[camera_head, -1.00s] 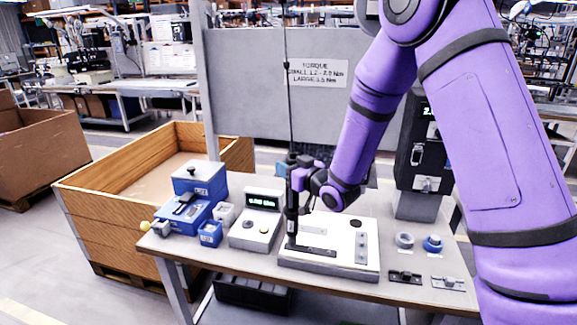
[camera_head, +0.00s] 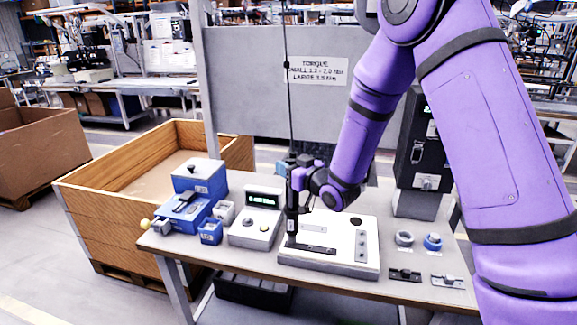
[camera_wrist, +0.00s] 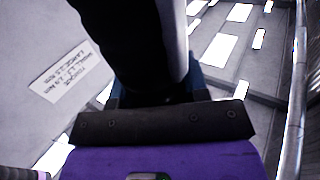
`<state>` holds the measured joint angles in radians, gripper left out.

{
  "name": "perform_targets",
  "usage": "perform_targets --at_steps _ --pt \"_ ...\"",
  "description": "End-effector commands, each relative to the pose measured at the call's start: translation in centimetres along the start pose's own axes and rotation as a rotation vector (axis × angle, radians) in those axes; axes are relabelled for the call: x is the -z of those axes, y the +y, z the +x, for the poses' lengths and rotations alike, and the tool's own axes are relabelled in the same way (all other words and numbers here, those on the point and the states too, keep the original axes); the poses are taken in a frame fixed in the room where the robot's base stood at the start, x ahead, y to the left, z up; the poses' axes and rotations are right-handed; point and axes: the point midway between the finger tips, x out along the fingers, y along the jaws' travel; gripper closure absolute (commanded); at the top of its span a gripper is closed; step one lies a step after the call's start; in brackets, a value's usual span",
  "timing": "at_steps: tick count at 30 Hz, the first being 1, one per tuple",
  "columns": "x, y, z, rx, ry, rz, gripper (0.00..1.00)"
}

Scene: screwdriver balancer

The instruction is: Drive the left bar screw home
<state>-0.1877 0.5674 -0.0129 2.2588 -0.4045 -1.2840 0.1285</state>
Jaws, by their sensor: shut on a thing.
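My gripper (camera_head: 297,172) is shut on the dark screwdriver (camera_head: 291,205), which hangs upright from a thin cord. The screwdriver's lower end is over the left end of the dark bar (camera_head: 318,249) on the white fixture plate (camera_head: 345,264). The tip and the left bar screw are too small to make out, so I cannot tell how deep the screw sits. In the wrist view, a large dark body (camera_wrist: 125,40), probably the screwdriver, rises beyond the black gripper edge and hides the work below.
Two rings (camera_head: 404,239) and two small brackets (camera_head: 405,275) lie at the right. A black cabinet (camera_head: 423,150) and grey panel (camera_head: 250,80) stand behind.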

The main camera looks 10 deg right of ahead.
Motion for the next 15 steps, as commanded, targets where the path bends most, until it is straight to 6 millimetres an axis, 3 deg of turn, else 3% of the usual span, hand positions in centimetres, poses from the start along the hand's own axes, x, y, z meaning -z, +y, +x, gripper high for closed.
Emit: perform_targets --at_steps 15 --pt "-0.58 -0.05 -0.05 0.001 -0.005 0.001 1.00"
